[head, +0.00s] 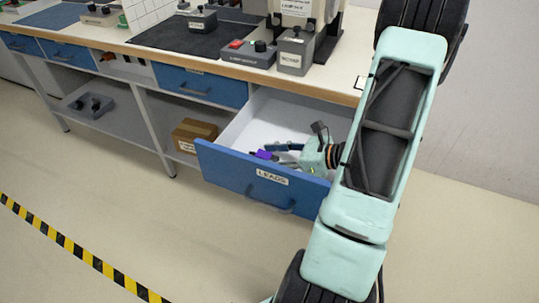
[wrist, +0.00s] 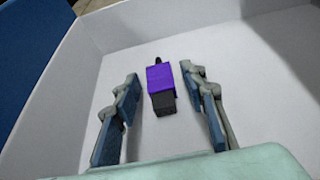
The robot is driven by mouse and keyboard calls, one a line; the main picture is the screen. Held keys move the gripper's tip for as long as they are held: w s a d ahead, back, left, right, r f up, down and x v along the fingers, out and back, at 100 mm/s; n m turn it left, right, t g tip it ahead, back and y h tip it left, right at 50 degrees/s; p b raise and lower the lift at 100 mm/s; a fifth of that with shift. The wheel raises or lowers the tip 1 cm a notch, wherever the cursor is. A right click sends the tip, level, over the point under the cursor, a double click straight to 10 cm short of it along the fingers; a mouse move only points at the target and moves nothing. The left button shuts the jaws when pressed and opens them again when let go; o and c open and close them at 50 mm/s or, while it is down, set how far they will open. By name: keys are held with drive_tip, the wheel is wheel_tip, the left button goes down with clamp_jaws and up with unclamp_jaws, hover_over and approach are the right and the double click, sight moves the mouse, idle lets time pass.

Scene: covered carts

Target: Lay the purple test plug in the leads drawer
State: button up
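The leads drawer (head: 245,180), with a blue front labelled LEADS, is pulled open under the bench. Its white inside also shows in the wrist view (wrist: 245,90). The purple test plug (wrist: 161,78) has a purple body, a dark end and a small dark tip, and appears to lie on the drawer floor. In the head view the plug (head: 263,154) shows just behind the drawer front. My gripper (head: 277,154) reaches down into the drawer. In the wrist view its two fingers (wrist: 160,73) are spread, one on each side of the plug, with clear gaps.
Grey boxes with knobs (head: 248,52) and a dark mat (head: 195,38) are on the bench top above. A shut blue drawer (head: 200,85) is left of the open one. A cardboard box (head: 194,137) sits on the lower shelf. Striped tape (head: 80,253) crosses the floor.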

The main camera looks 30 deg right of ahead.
drive_tip(key=shift+r+p, duration=0.5)
drive_tip(key=shift+r, duration=0.05)
drive_tip(key=p+v, duration=0.1)
drive_tip(key=v, duration=1)
drive_tip(key=shift+s+d, duration=0.25)
drive_tip(key=shift+s, duration=0.1)
drive_tip(key=shift+r, duration=0.1)
